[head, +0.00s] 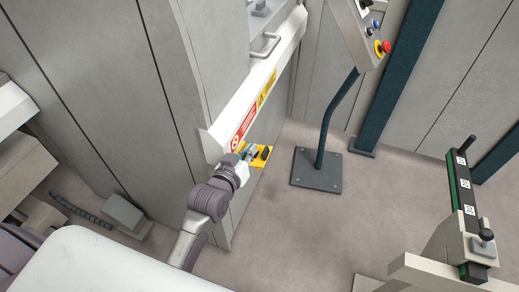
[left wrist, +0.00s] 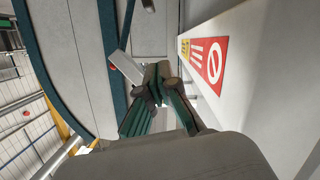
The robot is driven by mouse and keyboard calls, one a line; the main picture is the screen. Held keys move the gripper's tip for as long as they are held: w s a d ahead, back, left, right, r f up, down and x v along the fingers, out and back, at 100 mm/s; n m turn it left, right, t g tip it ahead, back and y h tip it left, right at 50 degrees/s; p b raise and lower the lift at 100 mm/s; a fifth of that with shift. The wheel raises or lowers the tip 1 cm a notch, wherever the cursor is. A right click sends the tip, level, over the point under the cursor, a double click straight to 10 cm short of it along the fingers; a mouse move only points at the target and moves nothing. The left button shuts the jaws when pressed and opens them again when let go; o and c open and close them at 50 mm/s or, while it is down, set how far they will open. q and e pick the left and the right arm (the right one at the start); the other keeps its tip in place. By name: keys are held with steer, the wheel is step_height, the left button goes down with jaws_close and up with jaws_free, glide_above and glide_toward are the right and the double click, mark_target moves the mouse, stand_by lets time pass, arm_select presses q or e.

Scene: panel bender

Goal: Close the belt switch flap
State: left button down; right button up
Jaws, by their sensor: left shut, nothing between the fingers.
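The yellow part that I take for the belt switch flap (head: 264,163) shows in the head view, low on the machine front below a white ledge. A small dark knob-like piece sits on it. My left gripper (head: 251,152) is right at this yellow part and partly covers it; whether they touch, I cannot tell. In the left wrist view my left gripper (left wrist: 162,88) is shut and empty, with its dark and green fingers together. I cannot make out the flap in that view. My right gripper is not in view.
The white ledge (head: 220,137) with red and yellow warning labels (head: 244,122) runs just above the gripper. A control pedestal (head: 318,171) stands to the right. A fixture with a green-edged rail (head: 464,200) stands further right. The floor (head: 290,235) between them is clear.

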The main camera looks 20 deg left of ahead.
arm_select(q)
glide_above(260, 161)
steer(key=shift+w+a+f, duration=0.15)
steer(key=shift+a+f, duration=0.05)
steer(key=shift+f, duration=0.2)
steer(key=shift+w+a+f, duration=0.1)
steer(key=shift+a+f, duration=0.1)
steer(key=shift+f, duration=0.2)
steer(key=f, duration=0.2)
steer(key=shift+s+d+f, duration=0.2)
steer(key=shift+d+f, duration=0.1)
steer(key=shift+d, duration=0.05)
steer(key=shift+d+f, duration=0.15)
steer(key=shift+f, duration=0.45)
